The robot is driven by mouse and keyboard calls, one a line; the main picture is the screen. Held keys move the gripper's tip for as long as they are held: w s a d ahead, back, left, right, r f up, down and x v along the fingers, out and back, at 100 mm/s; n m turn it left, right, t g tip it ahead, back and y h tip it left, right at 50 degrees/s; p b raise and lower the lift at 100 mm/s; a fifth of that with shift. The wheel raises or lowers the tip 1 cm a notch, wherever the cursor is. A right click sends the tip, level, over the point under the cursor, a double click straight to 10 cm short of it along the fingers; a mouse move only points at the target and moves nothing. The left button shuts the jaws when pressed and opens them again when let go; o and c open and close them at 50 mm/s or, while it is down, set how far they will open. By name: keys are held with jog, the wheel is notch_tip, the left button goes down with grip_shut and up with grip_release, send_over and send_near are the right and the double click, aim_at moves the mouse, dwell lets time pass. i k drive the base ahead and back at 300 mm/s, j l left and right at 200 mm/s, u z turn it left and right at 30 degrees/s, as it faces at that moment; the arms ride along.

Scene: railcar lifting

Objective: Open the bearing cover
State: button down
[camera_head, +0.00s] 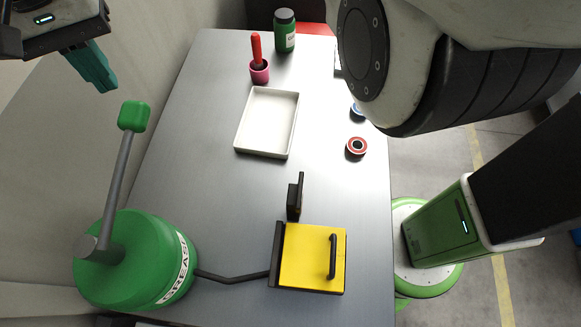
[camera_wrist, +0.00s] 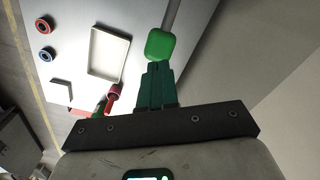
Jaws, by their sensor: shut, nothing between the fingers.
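The bearing cover (camera_head: 305,262) is a yellow square plate at the front right of the table. It lies flat, with a dark bar handle (camera_head: 333,256) upright near its right side and a dark block along its left edge. My gripper (camera_head: 103,87) is at the upper left, far from the cover, with its teal fingers shut and empty. In the wrist view my gripper (camera_wrist: 155,66) points toward the green knob (camera_wrist: 160,45) of the grease pump lever; whether they touch cannot be told. The cover is not recognisable in the wrist view.
The green grease drum (camera_head: 133,262) with its raised lever (camera_head: 117,185) stands at the front left. A dark bent pipe (camera_head: 232,278) runs from it toward the cover. A white tray (camera_head: 240,140), red-ringed bearing (camera_head: 356,147), pink cup (camera_head: 259,74) and green bottle (camera_head: 285,38) stand further back.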

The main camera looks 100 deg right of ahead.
aim_at(313, 255)
jog(key=k, duration=1.5)
